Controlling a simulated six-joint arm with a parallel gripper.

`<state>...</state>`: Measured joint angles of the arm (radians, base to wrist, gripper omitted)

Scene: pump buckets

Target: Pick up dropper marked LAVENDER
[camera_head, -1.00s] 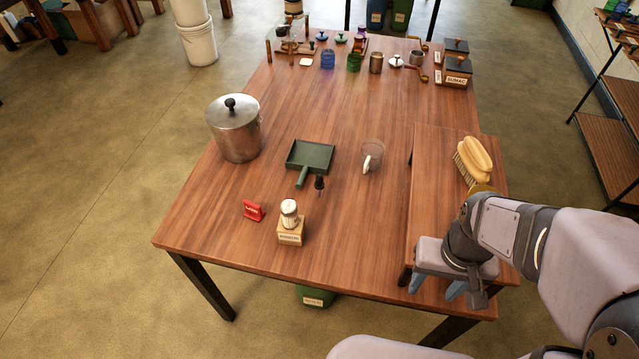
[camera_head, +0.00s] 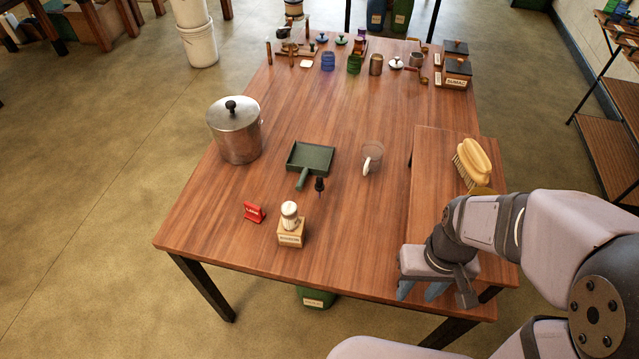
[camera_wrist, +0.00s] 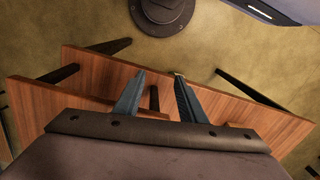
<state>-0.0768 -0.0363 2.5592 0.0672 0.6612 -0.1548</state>
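A small dark dropper-like item (camera_head: 319,186) stands at the middle of the table, just right of the dustpan's handle. No LAVENDER marking can be read on it at this size. My gripper (camera_head: 420,291) is at the table's front right, beside the raised board's near end and well to the right of the dark item. In the wrist view my gripper (camera_wrist: 158,95) has its two blue-grey fingers apart with nothing held between them. The dropper cannot be made out in the wrist view.
The wooden table (camera_head: 345,235) holds a green dustpan (camera_head: 311,158), a lidded metal pot (camera_head: 236,132), a red sign (camera_head: 253,212), a labelled block (camera_head: 291,236) with a white-topped shaker, and a clear mug (camera_head: 373,155). A brush (camera_head: 473,163) lies on the raised board (camera_head: 437,185). Jars crowd the back.

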